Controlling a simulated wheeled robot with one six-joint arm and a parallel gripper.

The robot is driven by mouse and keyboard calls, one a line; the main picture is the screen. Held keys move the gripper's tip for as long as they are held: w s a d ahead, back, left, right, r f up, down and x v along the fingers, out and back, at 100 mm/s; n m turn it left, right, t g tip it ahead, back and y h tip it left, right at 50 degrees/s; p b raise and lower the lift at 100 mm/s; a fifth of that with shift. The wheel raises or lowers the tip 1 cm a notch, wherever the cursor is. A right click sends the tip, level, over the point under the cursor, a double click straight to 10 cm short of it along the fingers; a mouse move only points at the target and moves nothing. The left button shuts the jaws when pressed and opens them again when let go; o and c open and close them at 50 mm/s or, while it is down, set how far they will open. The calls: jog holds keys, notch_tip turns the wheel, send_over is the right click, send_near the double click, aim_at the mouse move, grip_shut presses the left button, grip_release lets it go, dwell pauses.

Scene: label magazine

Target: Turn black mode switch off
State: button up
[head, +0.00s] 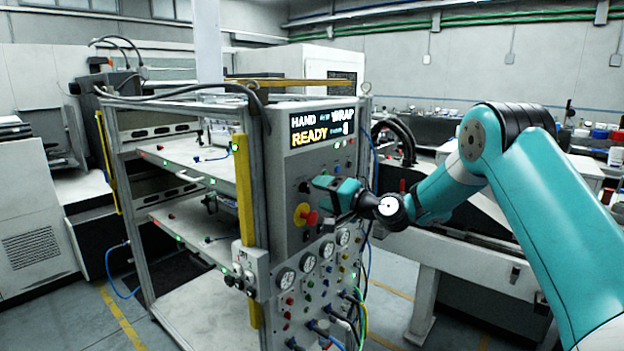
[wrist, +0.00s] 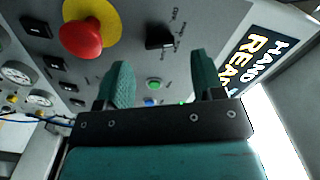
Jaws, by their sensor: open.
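A black switch (wrist: 160,38) with a raised lever-like handle sits on the grey control panel, beside small print too blurred to read. I cannot tell its position for certain. In the wrist view it lies just beyond and between the two fingertips, apart from them. My gripper (wrist: 160,65) is open and empty, its teal fingers spread toward the panel.
The red stop knob (wrist: 84,40) on a yellow disc is close to the left finger. Several black rocker switches (wrist: 36,27) line the left. A green button (wrist: 153,84) shows between the fingers. The lit display (head: 322,128) reads HAND, WRAP and READY. Gauges (head: 285,278) and hoses are below.

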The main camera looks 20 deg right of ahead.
aim_at(309, 189)
jog(key=shift+p+x, duration=0.65)
jog(key=shift+x, duration=1.35)
jog(key=c, duration=0.9)
